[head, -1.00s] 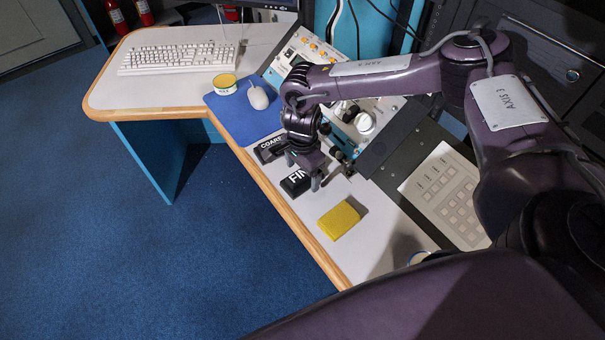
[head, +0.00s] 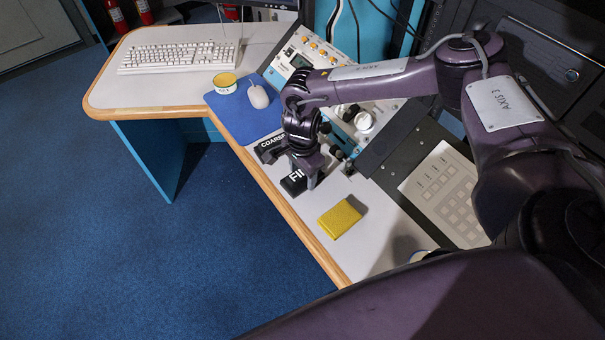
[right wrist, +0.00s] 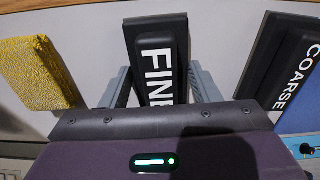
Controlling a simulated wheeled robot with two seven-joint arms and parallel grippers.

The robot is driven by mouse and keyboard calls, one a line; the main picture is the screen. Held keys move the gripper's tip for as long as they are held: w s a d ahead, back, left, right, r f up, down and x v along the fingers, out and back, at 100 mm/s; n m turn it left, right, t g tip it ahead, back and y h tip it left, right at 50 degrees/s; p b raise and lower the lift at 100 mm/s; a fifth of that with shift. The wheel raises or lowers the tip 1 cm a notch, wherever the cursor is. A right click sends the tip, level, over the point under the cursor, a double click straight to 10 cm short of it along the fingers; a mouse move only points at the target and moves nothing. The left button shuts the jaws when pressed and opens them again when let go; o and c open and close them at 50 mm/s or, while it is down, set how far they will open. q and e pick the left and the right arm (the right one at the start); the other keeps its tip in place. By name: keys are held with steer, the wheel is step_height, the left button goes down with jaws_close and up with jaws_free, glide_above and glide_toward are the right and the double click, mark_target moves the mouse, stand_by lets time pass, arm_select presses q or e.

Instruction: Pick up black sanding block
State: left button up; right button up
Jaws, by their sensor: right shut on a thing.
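A black block lettered FINE (head: 291,184) lies on the pale desk top near its wooden front edge. My right gripper (head: 303,178) is over it from above, and in the right wrist view its fingers are closed along both sides of the FINE block (right wrist: 156,62). The gripper hides part of the block. A second black block, lettered COARSE (head: 267,149), lies just beyond and also shows at the right of the wrist view (right wrist: 275,60). My left gripper is not in view.
A yellow sponge-like block (head: 339,218) lies nearer on the desk. A blue mat (head: 240,120) with a white mouse (head: 258,97), a small tin (head: 225,83) and a keyboard (head: 180,57) are farther back. The control console (head: 345,95) rises behind the gripper.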

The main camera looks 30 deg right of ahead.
steer(key=shift+r, duration=0.15)
step_height(320, 180, up, 20)
stand_by(0.3)
